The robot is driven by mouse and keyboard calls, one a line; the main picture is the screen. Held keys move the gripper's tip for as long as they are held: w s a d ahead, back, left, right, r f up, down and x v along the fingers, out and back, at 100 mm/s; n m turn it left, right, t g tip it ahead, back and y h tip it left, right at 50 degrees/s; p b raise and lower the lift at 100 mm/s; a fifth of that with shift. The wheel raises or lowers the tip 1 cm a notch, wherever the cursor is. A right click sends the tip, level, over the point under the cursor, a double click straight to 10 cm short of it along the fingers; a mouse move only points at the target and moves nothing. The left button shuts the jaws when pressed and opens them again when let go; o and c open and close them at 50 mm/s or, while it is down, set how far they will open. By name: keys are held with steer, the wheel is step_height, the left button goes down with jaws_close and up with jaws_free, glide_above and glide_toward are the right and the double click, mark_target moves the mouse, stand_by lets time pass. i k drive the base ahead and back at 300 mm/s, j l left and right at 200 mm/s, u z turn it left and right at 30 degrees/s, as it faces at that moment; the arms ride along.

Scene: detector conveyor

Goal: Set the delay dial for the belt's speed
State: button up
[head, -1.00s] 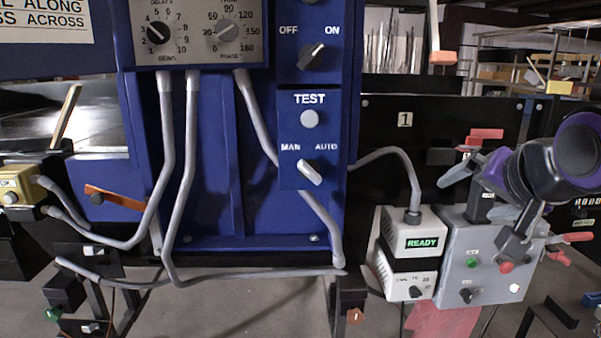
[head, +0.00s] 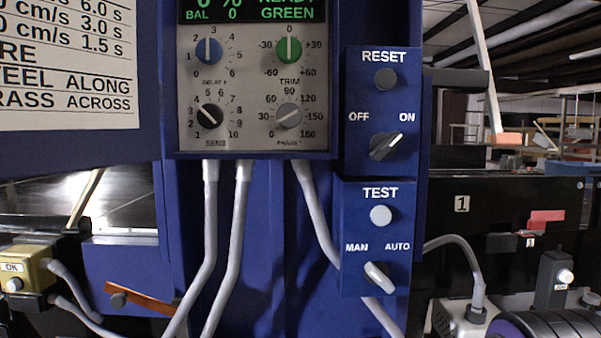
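The delay dial (head: 208,50) is a blue knob at the upper left of the grey control panel (head: 252,140), with a scale from 0 to 6 and "DELAY s" under it. Its white pointer stands straight up, at about 3. A sign (head: 70,90) at the left lists belt speeds in cm/s beside 6.0 s, 3.0 s and 1.5 s; its left edge is cut off, so the full speeds cannot be read. My gripper is not in view; a dark purple-and-black part, probably of my arm, shows at the bottom right.
Beside the dial are a green trim knob (head: 289,49), a black knob (head: 211,116) and a grey phase knob (head: 289,115). Right of the panel are RESET (head: 386,79), an OFF/ON switch (head: 386,146) at ON, TEST (head: 380,215) and a MAN/AUTO switch (head: 378,276). Grey conduits hang below.

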mark_target(208, 51)
steer(key=j+u, duration=0.15)
steer(key=u, duration=1.5)
steer(key=i+l, duration=0.05)
